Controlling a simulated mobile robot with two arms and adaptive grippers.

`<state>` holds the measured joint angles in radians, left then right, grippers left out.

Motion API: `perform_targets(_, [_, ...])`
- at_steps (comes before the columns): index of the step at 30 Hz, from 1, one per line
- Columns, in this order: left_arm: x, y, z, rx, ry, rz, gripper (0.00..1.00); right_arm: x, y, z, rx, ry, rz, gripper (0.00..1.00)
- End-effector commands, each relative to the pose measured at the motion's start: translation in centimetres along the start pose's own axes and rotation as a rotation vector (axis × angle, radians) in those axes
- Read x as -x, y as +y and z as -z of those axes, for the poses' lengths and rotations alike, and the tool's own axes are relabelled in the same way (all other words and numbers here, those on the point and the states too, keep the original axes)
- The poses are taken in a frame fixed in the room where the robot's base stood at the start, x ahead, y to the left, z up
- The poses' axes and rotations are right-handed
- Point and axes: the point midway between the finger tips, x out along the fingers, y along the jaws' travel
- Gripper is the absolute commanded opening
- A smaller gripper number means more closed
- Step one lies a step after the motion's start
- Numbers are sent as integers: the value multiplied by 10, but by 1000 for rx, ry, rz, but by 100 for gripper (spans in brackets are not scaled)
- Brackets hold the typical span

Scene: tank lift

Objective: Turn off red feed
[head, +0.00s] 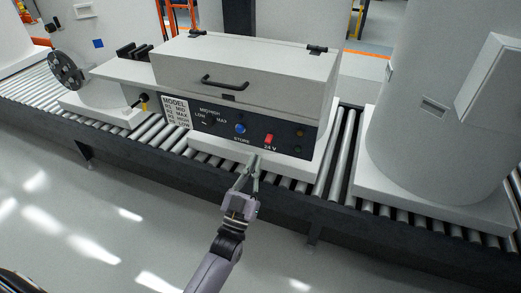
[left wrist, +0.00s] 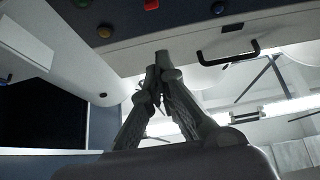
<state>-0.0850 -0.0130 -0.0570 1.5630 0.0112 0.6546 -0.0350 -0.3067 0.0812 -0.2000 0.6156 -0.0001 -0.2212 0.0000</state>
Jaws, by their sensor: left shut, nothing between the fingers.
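The red switch (head: 268,139) sits on the dark control panel (head: 312,137) of a white box-shaped machine, above the label "24 V". A blue round button (head: 240,128) labelled "STORE" is to its left. In the left wrist view the red switch (left wrist: 152,4) is cut by the top edge, with the blue button (left wrist: 219,7) to its right. My left gripper (head: 254,158) is shut and empty, its fingertips just below the switch in the head view. Its fingers (left wrist: 162,58) show closed together in the left wrist view, apart from the switch. My right gripper is not in view.
A MAX/LOW selector knob (head: 211,120) is left on the panel. The machine's lid has a black handle (head: 225,83). The machine stands on a roller conveyor (head: 335,165), with a large white cylinder (head: 420,120) at the right. The floor in front is clear.

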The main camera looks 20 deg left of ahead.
Motion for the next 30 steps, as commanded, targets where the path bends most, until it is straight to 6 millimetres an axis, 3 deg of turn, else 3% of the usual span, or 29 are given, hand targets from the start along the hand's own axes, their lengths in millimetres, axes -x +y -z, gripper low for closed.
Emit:
perform_targets(6, [22, 0, -3, 0, 0, 0, 0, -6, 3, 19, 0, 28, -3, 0])
perform_targets(23, [24, 0, -3, 0, -1, -1, 0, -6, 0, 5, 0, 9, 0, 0])
perform_targets(26, [30, 2, -16, 1, -39, -5, 0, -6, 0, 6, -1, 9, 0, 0])
perform_targets(29, [50, 5, -53, 2, -154, -18, 0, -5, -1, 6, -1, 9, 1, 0])
perform_targets(30, [62, 8, -73, 3, -221, -26, 0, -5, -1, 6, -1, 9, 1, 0])
